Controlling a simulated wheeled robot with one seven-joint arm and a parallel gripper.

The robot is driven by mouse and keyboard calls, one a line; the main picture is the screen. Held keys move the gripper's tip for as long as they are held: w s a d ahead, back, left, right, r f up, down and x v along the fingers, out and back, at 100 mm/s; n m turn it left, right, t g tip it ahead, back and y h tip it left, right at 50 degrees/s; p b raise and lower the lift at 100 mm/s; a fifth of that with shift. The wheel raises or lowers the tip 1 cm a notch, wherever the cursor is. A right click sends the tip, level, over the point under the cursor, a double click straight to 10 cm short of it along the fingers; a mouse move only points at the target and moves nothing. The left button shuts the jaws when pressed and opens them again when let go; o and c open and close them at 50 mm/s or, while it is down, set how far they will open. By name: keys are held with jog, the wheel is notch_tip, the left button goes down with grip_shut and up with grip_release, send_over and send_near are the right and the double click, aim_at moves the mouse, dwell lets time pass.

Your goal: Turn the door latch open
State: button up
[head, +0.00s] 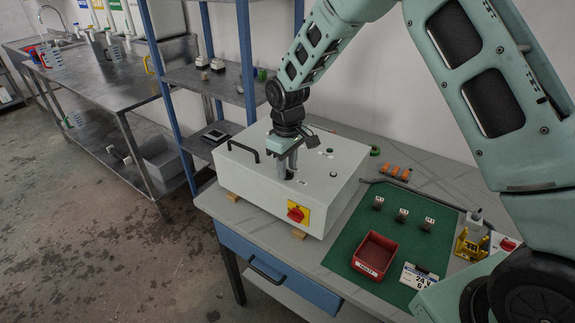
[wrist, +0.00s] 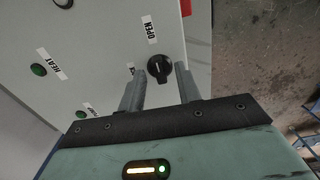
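The door latch appears as a round black knob (wrist: 159,68) on the white panel in the wrist view, beside a label reading OPEN (wrist: 149,29). A second label lies partly hidden behind a finger. My gripper (head: 286,178) points down over the top of the white box (head: 262,178) in the head view. In the wrist view, its two grey fingers stand apart, one on each side of the knob. I cannot tell whether they touch it. In the head view, the gripper hides the knob.
The box has a black handle (head: 243,151) on the left and a red-yellow switch (head: 297,213) on its front. A green HEAT button (wrist: 39,70) sits on the panel. To the right are a green mat (head: 345,238) and a red bin (head: 375,252). A blue-posted shelf stands behind.

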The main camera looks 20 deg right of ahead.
notch_tip(320, 180, up, 17)
jog(key=b, duration=0.3)
jog(key=shift+r, duration=0.2)
dwell(0.5)
jog(key=s+a+f, duration=0.1)
jog(key=s+a, duration=0.3)
jog(key=s, duration=0.5)
jog(key=s+a+f, duration=0.1)
jog(key=s+a, duration=0.3)
jog(key=s, duration=0.4)
jog(key=s+f, duration=0.2)
jog(key=s, duration=0.6)
jog(key=s+d+f, duration=0.1)
jog(key=s+f, duration=0.2)
jog(key=s, duration=0.6)
jog(key=shift+d+n+y, duration=0.15)
jog(key=shift+n+y, duration=0.15)
jog(key=shift+n, duration=0.1)
